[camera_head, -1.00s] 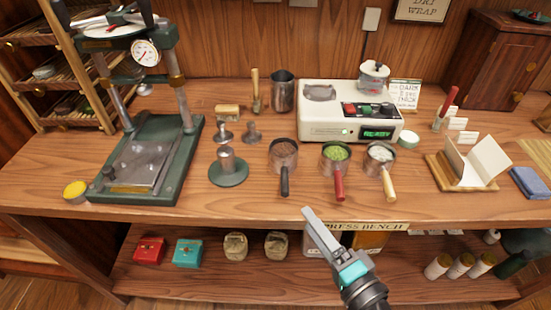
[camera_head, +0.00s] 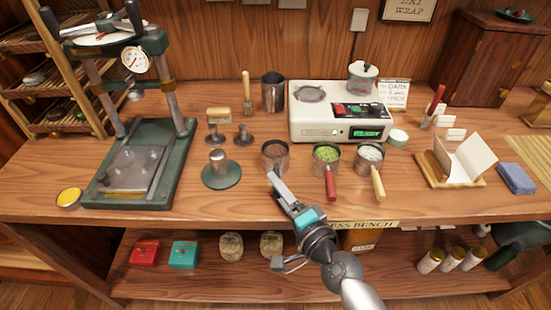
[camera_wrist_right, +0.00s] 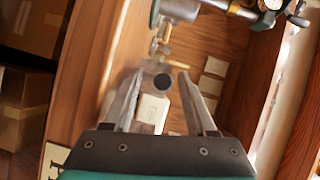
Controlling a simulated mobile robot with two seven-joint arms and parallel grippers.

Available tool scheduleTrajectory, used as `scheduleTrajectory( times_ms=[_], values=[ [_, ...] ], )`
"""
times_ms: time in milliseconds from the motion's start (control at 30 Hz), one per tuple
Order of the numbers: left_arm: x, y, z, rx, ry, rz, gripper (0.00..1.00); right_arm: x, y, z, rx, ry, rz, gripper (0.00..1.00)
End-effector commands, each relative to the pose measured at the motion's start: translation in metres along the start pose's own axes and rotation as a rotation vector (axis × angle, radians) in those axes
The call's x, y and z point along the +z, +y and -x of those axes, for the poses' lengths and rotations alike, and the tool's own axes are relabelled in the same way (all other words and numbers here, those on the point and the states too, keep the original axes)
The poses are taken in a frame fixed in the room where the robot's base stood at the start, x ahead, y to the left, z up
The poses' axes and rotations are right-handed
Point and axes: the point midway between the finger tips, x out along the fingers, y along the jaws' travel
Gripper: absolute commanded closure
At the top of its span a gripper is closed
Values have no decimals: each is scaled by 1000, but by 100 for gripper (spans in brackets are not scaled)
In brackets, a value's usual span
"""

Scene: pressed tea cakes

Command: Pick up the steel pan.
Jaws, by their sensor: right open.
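Three small steel pans with handles stand in a row on the bench in the head view. The left pan (camera_head: 275,168) has brown contents, and its black handle is hidden behind my gripper. The middle pan (camera_head: 326,168) has green contents and a red handle; the right pan (camera_head: 369,166) has white contents and a pale yellow handle. I cannot tell which is the named one. My right gripper (camera_head: 273,179) is open just in front of the left pan. In the right wrist view, a dark round end (camera_wrist_right: 161,81) shows between its fingers; contact is not visible. My left gripper is not in view.
A green press (camera_head: 125,165) stands at left, with a round-based stand (camera_head: 221,178) beside it. A white machine (camera_head: 310,125) is behind the pans and a steel jug (camera_head: 273,95) behind left. The bench's front strip is mostly clear; a lower shelf holds boxes.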

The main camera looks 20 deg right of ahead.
Motion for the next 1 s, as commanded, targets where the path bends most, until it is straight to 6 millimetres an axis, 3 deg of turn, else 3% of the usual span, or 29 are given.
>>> scheduleTrajectory(
  times_ms=[300, 600, 1000],
  values=[
    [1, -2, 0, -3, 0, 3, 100, -2, -2, -37, -2, 2, 0, 43],
    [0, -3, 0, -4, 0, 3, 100, -2, -1, -40, 0, 0, 1, 43],
    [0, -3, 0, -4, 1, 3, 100, -2, -1, -40, 0, 1, 1, 87]
  ],
)
